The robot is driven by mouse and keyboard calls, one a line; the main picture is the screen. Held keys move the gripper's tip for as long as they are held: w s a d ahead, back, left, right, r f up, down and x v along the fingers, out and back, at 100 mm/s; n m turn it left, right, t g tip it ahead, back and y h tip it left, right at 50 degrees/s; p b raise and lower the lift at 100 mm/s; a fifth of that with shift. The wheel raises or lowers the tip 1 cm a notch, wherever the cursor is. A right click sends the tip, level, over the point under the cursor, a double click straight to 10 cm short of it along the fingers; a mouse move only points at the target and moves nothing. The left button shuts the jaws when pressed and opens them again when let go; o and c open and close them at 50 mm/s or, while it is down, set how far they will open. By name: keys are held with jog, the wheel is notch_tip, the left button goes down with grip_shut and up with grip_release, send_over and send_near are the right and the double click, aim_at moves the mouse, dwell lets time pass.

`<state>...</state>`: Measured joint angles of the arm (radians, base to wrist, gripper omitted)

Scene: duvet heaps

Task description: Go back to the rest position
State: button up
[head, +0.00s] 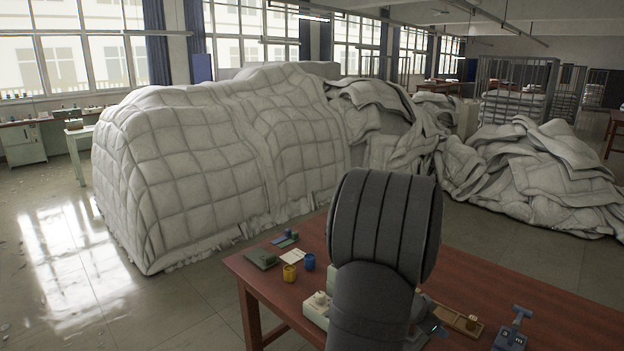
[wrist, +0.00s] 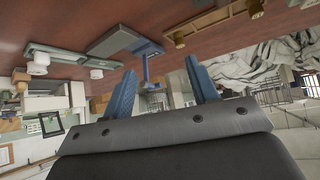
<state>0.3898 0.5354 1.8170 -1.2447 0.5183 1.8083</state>
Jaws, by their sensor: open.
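My gripper (wrist: 163,85) shows in the wrist view as two blue fingers spread wide apart, with nothing held between them. Its dark grey mount fills the bottom of that view. In the head view my thick grey arm stands in front of the red-brown table (head: 570,300) and hides part of its top; the fingers are not visible there. The wrist view appears upside down, with the tabletop (wrist: 190,15) along its upper edge. A blue stand-like item (wrist: 147,52) shows beyond the gap between the fingers, apart from them.
Large quilted duvet heaps (head: 200,160) and (head: 545,180) lie behind. Floor at left (head: 60,270) is clear.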

jog(key=w+a+r+n+t+y, duration=0.1)
jog(key=w+a+n, duration=0.4)
jog(key=a, duration=1)
jog(key=shift+w+t+y, duration=0.7)
jog(key=shift+w+t, duration=0.2)
jog(key=shift+t, duration=0.1)
jog(key=shift+d+r, duration=0.1)
jog(key=s+d+m+g+h, duration=0.1)
jog(key=s+d+m+g, duration=0.1)
jog(key=d, duration=0.7)
jog(key=s+d+f+m+g+h, duration=0.1)
jog(key=s+d+m+g, duration=0.1)
jog(key=s+d+m, duration=0.2)
jog(key=s+d, duration=0.3)
jog(key=d, duration=0.2)
jog(key=shift+s+f+h, duration=0.15)
jog(key=shift+f+h, duration=0.1)
jog(key=shift+h, duration=0.15)
jog(key=shift+d, duration=0.1)
